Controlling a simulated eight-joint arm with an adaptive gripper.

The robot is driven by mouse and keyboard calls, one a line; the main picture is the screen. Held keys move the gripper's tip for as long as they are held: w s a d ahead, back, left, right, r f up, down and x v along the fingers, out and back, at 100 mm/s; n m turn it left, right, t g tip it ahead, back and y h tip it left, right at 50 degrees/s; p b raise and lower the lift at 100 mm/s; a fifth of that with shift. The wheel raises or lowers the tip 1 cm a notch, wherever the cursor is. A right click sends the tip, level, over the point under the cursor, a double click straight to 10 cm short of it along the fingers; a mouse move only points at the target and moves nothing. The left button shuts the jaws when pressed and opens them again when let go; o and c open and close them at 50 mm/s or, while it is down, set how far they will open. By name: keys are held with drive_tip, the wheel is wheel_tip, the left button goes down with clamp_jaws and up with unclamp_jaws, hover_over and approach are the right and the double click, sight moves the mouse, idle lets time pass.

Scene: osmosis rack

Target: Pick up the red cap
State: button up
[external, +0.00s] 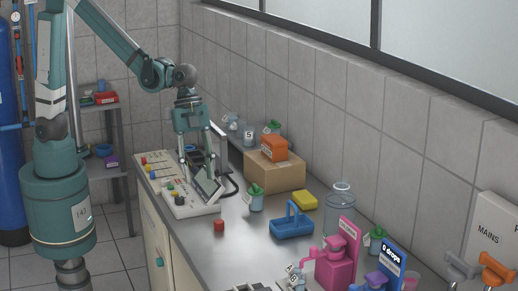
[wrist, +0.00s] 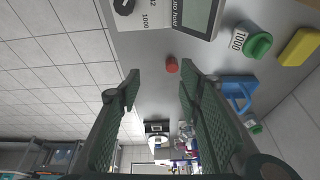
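The red cap (external: 219,225) is a small red cylinder standing on the grey counter near its front edge. In the wrist view the red cap (wrist: 172,64) lies beyond the fingertips, in line with the gap between them. My gripper (wrist: 160,84) is open and empty, its two green fingers apart. In the external view my gripper (external: 198,172) hangs above the white instrument panel, up and to the left of the red cap and clear of it.
The white panel (external: 190,209) with knobs and a tilted screen stands left of the cap. A green-lidded jar (external: 256,198), a blue carrier (external: 292,224) and a yellow block (external: 305,200) stand to its right. Pink and blue holders (external: 335,263) are nearer the camera. The counter around the cap is bare.

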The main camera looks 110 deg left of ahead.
sight(219, 221)
drive_tip(key=w+f+m+p, duration=0.1)
drive_tip(key=w, duration=0.1)
drive_tip(key=w+f+m+p, duration=0.1)
drive_tip(key=w+f, duration=0.1)
drive_tip(key=w+f+m+g+h+p, duration=0.1)
drive_tip(key=w+f+p, duration=0.1)
drive_tip(key=shift+w+d+f+m, duration=0.15)
drive_tip(key=shift+w+d+m, duration=0.15)
drive_tip(key=shift+d, duration=0.1)
drive_tip(key=shift+f, duration=0.15)
drive_tip(key=shift+x, duration=1.15)
drive_tip(key=shift+d+f, duration=0.1)
drive_tip(key=shift+b+x, duration=0.45)
drive_tip(key=shift+x, duration=2)
drive_tip(key=shift+w, duration=0.1)
drive_tip(key=shift+c, duration=0.5)
